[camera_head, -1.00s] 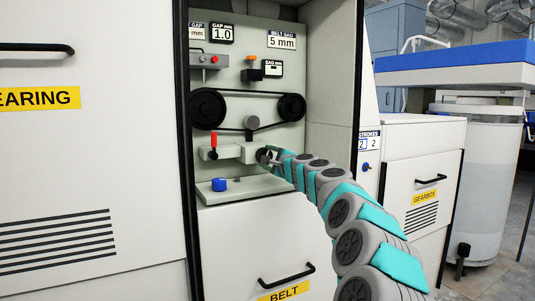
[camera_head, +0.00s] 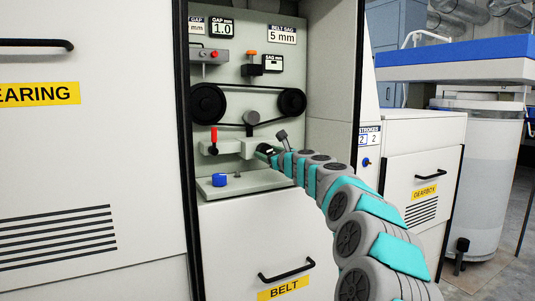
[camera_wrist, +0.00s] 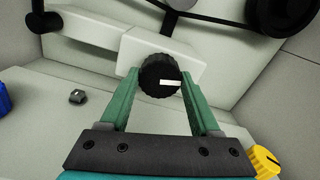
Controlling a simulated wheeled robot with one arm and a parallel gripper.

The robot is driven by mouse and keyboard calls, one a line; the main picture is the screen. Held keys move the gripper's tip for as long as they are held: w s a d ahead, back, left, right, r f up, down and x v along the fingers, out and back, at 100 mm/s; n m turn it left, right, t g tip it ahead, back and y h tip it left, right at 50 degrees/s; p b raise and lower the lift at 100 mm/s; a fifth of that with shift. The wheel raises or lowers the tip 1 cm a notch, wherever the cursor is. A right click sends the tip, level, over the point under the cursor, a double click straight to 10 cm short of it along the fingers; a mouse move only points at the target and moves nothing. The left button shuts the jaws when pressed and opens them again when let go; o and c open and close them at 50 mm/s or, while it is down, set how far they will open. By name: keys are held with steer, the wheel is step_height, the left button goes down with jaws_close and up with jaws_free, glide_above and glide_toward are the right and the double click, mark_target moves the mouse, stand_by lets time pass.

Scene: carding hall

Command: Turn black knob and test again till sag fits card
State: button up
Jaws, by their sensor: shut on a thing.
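The black knob (camera_wrist: 158,75), round with a white mark, sits on a pale block (camera_head: 231,148). In the wrist view my gripper (camera_wrist: 160,92) has its green fingers on both sides of the knob, shut on it. In the head view my gripper (camera_head: 268,153) reaches the block from the right and mostly hides the knob. The card (camera_head: 282,37) reads BELT SAG 5 mm. The SAG mm display (camera_head: 272,64) shows a dash-like mark. The black belt (camera_head: 250,87) runs round two pulleys, with a grey roller (camera_head: 251,118) at its lower run.
A red-handled lever (camera_head: 214,138) stands left of the block. A blue knob (camera_head: 219,180) sits on the ledge below. The cabinet's side wall (camera_head: 333,75) bounds the right.

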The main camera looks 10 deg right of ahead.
steer(key=shift+f+m, duration=0.25)
steer(key=shift+m, duration=0.95)
steer(key=o, duration=1.4)
steer(key=shift+r, duration=0.1)
steer(key=shift+s, duration=0.1)
steer(key=shift+b+v, duration=0.75)
steer(key=shift+v, duration=3.1)
steer(key=shift+a+r, duration=0.1)
